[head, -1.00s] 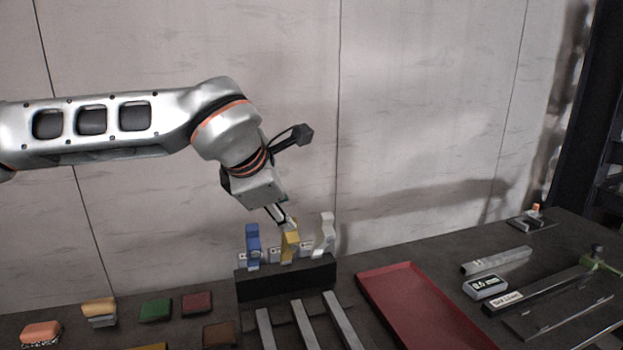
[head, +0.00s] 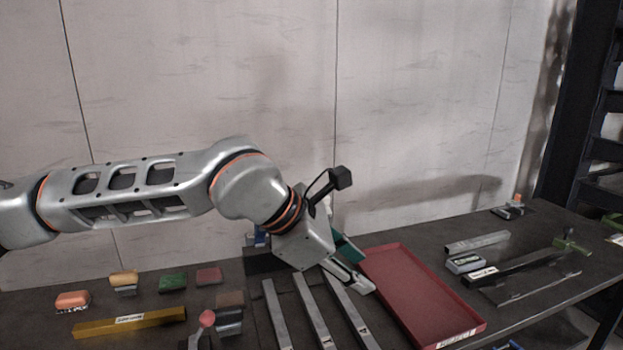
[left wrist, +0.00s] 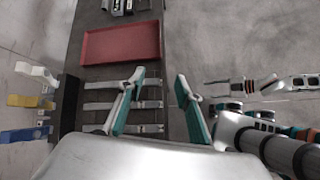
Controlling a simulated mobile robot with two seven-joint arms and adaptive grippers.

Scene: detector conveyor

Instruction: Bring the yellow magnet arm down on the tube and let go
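The yellow magnet arm (left wrist: 25,101) stands between a white arm (left wrist: 37,73) and a blue arm (left wrist: 22,135) at the black block (left wrist: 68,107) in the left wrist view. It appears to stand up like its neighbours. In the head view my left arm hides it; only some blue (head: 260,237) shows. My left gripper (head: 362,274) is open and empty, above the grey bars near the red tray. Its spread fingers also show in the left wrist view (left wrist: 160,76). I cannot make out the tube. My right gripper (left wrist: 214,88) is small at the right there.
Three grey bars (head: 311,312) run forward from the block. The red tray (head: 385,252) lies right of them. Several coloured blocks (head: 173,283) and a long yellow bar (head: 130,322) lie at the left. A grey box (head: 478,243) and tools lie at the right.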

